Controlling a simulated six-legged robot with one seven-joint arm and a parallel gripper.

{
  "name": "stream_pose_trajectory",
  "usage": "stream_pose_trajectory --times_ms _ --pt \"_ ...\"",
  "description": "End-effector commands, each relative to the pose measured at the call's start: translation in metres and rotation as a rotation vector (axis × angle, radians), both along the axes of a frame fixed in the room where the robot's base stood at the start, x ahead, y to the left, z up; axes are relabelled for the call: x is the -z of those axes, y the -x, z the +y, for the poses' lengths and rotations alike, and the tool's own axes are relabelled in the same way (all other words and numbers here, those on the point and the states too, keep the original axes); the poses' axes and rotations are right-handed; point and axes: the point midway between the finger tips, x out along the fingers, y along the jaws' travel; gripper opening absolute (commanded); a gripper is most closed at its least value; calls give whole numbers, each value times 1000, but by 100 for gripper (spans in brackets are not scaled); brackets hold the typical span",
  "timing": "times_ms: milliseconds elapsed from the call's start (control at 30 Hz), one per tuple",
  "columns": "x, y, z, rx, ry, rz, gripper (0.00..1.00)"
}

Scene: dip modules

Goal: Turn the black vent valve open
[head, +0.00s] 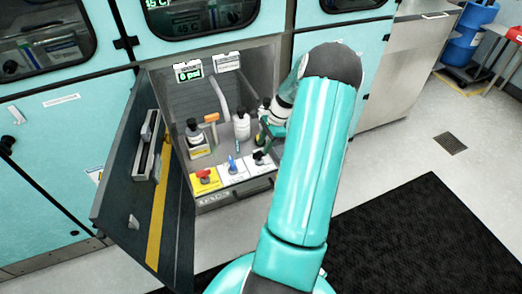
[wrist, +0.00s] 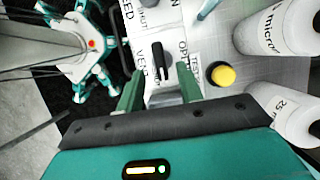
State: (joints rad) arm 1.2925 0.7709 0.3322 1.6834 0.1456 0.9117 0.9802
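The black vent valve (wrist: 161,62) has a narrow black handle on a white plate with partly hidden lettering, "VENT" on its left and "OP…" on its right. In the wrist view the handle runs roughly up and down the picture. In the head view the black valve (head: 259,157) is the rightmost of three valves on the cabinet's front ledge. My gripper (wrist: 160,84) is open, with one green finger on each side of the handle's lower end. A gap shows on both sides, so the fingers do not appear to touch it. The head view shows my gripper (head: 267,138) just above the valve.
A red valve (head: 204,174) and a blue valve (head: 232,164) sit left of the black one. A yellow knob (wrist: 221,74) is close to the right finger. White bottles (wrist: 275,32) stand beyond it. An open dark door (head: 142,205) bounds the bay's left side.

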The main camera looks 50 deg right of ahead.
Motion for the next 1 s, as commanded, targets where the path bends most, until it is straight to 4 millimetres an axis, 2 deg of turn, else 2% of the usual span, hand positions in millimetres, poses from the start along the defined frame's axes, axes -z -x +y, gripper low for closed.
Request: stream_pose_trajectory --times_ms 33,200,567,767,1000 --pt "9 -2 4 0 -3 -1 36" --pt "28 -6 10 -1 -1 0 36" --pt "34 -8 12 -1 2 -1 36" --pt "34 -8 12 -1 2 -1 0" --pt "34 -8 12 -9 2 -1 0"
